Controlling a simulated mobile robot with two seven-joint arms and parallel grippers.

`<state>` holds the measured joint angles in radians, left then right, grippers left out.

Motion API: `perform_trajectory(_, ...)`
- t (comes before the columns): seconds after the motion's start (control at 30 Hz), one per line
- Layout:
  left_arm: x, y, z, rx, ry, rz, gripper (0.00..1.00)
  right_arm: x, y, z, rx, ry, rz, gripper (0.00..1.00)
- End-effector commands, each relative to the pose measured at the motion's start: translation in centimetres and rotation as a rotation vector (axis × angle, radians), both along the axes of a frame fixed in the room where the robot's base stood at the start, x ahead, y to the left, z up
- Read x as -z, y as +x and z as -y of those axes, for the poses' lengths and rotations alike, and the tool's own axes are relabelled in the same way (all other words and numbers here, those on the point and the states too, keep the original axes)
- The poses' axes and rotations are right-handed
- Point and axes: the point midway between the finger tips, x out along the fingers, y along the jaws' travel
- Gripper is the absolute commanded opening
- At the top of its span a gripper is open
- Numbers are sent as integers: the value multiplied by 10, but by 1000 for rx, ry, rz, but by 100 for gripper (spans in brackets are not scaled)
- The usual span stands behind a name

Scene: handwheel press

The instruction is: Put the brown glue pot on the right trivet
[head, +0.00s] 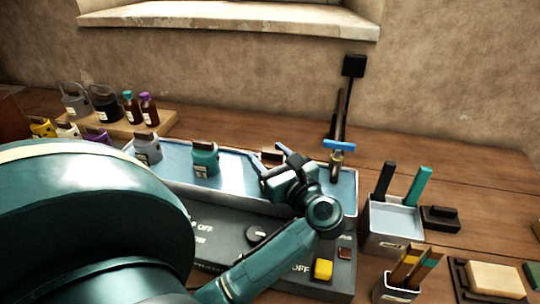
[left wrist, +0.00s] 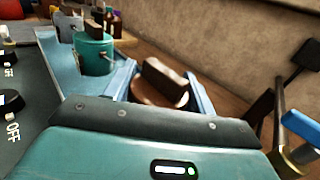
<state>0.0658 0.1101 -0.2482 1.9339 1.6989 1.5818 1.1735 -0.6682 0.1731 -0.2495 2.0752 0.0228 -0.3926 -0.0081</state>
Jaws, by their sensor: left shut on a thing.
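The brown glue pot (left wrist: 160,92), with a dark brown block-like handle on its lid, sits between the two blue fingers of my left gripper (left wrist: 160,78) in the left wrist view. The gripper is shut on it. In the head view my left gripper (head: 271,160) is over the right part of the metal bath; only the top of the brown pot (head: 272,152) shows there, the rest being hidden by the gripper. I cannot tell whether the pot touches the bath floor. I cannot make out a trivet for certain in either view. My right gripper is not in view.
A teal pot (head: 205,159) and a grey pot (head: 147,149) stand in the bath (head: 176,172). A blue-handled valve (head: 338,147) stands close right of my gripper. A tool bin (head: 395,222) and dark block (head: 440,218) lie further right. Bottles (head: 140,108) stand back left.

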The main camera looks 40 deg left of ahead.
Motion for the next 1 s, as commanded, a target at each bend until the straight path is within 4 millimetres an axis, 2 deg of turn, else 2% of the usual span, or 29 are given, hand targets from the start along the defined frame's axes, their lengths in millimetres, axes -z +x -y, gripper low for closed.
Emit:
perform_trajectory(0.33,4,0,0,1,1,3,3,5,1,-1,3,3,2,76)
perform_trajectory(0.37,5,0,0,1,0,1,56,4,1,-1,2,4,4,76)
perform_trajectory(0.6,3,0,0,1,0,0,75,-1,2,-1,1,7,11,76)
perform_trajectory(0.97,-3,0,0,0,1,-1,76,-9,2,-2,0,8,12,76)
perform_trajectory(1.0,1,1,1,0,-1,0,76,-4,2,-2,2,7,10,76)
